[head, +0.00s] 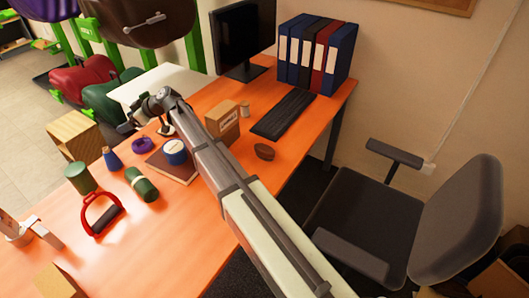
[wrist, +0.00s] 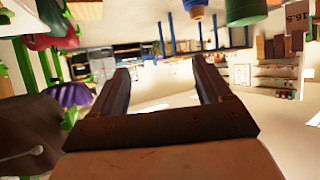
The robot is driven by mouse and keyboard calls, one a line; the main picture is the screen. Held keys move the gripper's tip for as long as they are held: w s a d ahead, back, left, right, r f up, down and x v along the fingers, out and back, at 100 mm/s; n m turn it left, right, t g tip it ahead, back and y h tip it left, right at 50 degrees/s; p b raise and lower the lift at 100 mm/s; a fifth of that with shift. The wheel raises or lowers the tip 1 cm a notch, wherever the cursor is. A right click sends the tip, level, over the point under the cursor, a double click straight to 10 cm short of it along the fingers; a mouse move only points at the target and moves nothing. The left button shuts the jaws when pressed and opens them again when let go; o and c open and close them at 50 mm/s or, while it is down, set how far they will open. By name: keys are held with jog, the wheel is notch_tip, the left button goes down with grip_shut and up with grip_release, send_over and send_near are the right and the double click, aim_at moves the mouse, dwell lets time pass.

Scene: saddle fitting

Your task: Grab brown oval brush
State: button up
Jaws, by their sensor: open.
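The brown oval brush (head: 265,152) lies on the orange desk in the head view, right of my arm and in front of the keyboard. It stands clear of other things. My gripper (head: 136,117) is above the desk's left part, well to the left of the brush. In the wrist view my gripper (wrist: 162,76) is open, with nothing between its fingers. The brush cannot be made out in the wrist view.
A small cardboard box (head: 222,120) and a keyboard (head: 283,114) are near the brush. A blue round tin (head: 175,152), a green roll (head: 142,185) and a red-handled tool (head: 101,214) lie left of my arm. Binders (head: 318,55) stand behind. The desk's front is mostly clear.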

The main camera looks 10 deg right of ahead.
jog(key=w+d+r+m+t+h, duration=0.1)
jog(key=w+d+r+t, duration=0.15)
jog(key=d, duration=0.65)
jog(key=w+d+r+m+t, duration=0.1)
jog(key=w+d+r, duration=0.25)
jog(key=d, duration=0.55)
jog(key=s+d+h, duration=0.1)
jog(key=d, duration=0.5)
jog(key=s+d+h, duration=0.1)
jog(key=d+h, duration=0.1)
jog(key=d, duration=0.5)
jog(key=s+d+f+g+h, duration=0.1)
jog(key=d+h, duration=0.1)
jog(key=d, duration=0.4)
jog(key=shift+s+d, duration=0.2)
jog(key=shift+s, duration=0.1)
jog(key=s+d+f+m+g+h, duration=0.2)
jog(key=s+d+f+g+h, duration=0.25)
jog(key=s+d, duration=0.35)
jog(key=m+g+h, duration=0.1)
jog(key=m+h, duration=0.1)
send_over(265, 147)
jog(key=f, duration=0.1)
jog(key=shift+y, duration=0.25)
jog(key=shift+a+f, duration=0.1)
jog(key=shift+f, duration=6.55)
jog(key=shift+f, duration=0.25)
jog(key=shift+c, duration=0.2)
jog(key=c, duration=1)
